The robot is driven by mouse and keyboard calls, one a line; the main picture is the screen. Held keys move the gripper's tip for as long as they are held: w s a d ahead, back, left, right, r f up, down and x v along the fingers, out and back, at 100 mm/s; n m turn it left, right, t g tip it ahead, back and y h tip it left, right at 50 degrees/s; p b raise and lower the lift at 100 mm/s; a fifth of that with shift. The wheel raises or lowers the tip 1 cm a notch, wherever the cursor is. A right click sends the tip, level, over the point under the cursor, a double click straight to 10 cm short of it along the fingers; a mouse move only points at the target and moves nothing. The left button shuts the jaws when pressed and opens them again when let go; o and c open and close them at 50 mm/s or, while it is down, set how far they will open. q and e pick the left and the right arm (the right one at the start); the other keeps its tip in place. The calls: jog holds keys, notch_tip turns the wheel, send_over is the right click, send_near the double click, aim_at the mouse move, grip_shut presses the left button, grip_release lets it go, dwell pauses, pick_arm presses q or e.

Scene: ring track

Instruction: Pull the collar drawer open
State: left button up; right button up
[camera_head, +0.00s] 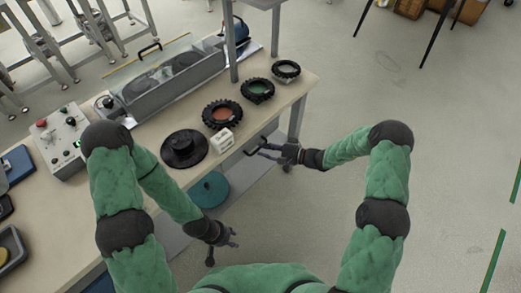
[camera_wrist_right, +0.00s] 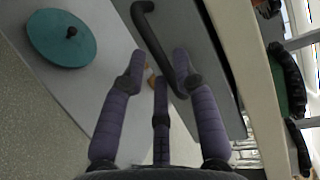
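The collar drawer (camera_wrist_right: 205,65) is under the bench top, and its grey front shows in the right wrist view. Its black bar handle (camera_wrist_right: 150,40) runs down between the fingers of my right gripper (camera_wrist_right: 157,62). The fingers are apart, with the lower end of the handle close to the right-hand finger. I cannot tell whether they touch. In the head view my right gripper (camera_head: 279,151) is at the bench's front edge, by the handle (camera_head: 255,150). My left gripper (camera_head: 223,246) is open and empty, low in front of the bench.
The bench top (camera_head: 165,137) holds a black hub disc (camera_head: 184,149), a white block (camera_head: 220,139), several black toothed rings (camera_head: 222,113), a grey trough (camera_head: 175,88) and a control box (camera_head: 60,140). A teal disc (camera_head: 209,189) lies below the bench top.

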jog(key=shift+x, duration=1.1)
grip_shut()
jog(key=s+d+p, duration=0.1)
jog(key=s+d, duration=1)
jog(key=shift+s, duration=0.35)
grip_release()
jog(key=shift+d, duration=0.1)
